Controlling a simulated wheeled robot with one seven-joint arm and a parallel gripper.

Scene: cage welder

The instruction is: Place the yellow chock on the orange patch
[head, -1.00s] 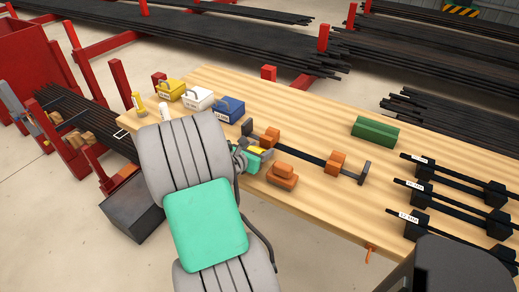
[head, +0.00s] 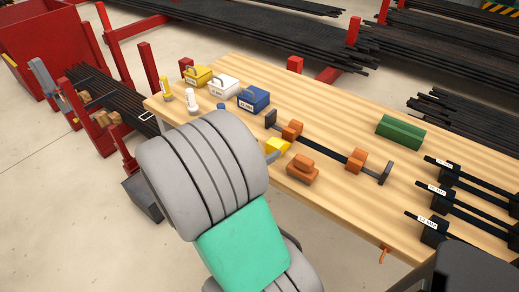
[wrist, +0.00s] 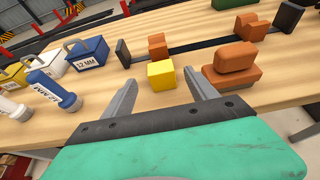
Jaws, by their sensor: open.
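The yellow chock (head: 277,146) is a small block on the wooden table, left of the stacked orange blocks (head: 303,170) and near the dark bar. In the wrist view the yellow chock (wrist: 161,75) lies ahead, at the gap between the fingertips. My gripper (wrist: 160,77) is open, one grey finger to each side of the chock, with nothing held. I cannot tell whether a finger touches it. In the head view my arm hides most of the gripper. I cannot make out a flat orange patch in either view.
A dark bar with orange blocks (head: 356,160) lies behind the chock. Blue (head: 254,99), white (head: 223,86) and yellow (head: 198,76) labelled boxes stand at the left, with white (head: 192,101) and yellow (head: 166,88) cylinders. A green block (head: 400,131) sits farther right.

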